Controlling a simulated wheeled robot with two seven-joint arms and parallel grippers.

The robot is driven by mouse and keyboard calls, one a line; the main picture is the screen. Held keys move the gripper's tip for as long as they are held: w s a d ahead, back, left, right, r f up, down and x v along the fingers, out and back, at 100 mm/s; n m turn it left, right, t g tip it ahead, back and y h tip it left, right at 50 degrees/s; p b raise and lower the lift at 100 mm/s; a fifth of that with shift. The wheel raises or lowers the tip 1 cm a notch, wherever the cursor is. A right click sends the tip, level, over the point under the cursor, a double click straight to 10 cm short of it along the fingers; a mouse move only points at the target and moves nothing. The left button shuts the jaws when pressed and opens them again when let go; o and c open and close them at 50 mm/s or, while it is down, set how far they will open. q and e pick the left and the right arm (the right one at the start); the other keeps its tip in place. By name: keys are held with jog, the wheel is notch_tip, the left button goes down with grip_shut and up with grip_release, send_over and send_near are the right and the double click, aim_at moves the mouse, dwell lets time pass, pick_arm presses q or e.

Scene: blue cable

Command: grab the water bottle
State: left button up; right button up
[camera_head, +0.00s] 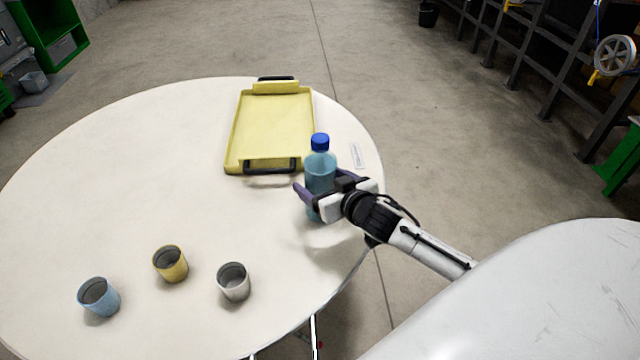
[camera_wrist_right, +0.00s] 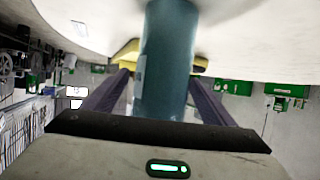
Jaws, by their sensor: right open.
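A teal water bottle (camera_head: 320,168) with a blue cap stands upright on the white round table near its right edge. My right gripper (camera_head: 318,190) is at the bottle, with its fingers open on either side of the lower body. In the right wrist view the bottle (camera_wrist_right: 166,60) stands between the two purple fingers of my right gripper (camera_wrist_right: 163,95), with a visible gap at least on the left side. The bottle's base is partly hidden by the gripper. My left gripper is not in view.
A yellow tray (camera_head: 272,125) with dark handles lies behind the bottle to the left. A blue cup (camera_head: 99,297), a yellow cup (camera_head: 171,264) and a white cup (camera_head: 234,282) stand at the front left of the table (camera_head: 110,190). The table's middle is clear.

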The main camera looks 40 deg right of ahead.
jog(key=shift+x, duration=1.95)
jog(key=shift+a+r, duration=0.1)
jog(key=shift+a, duration=0.05)
jog(key=c, duration=1.6)
jog(key=shift+w+r, duration=0.15)
jog(key=shift+c, duration=1.1)
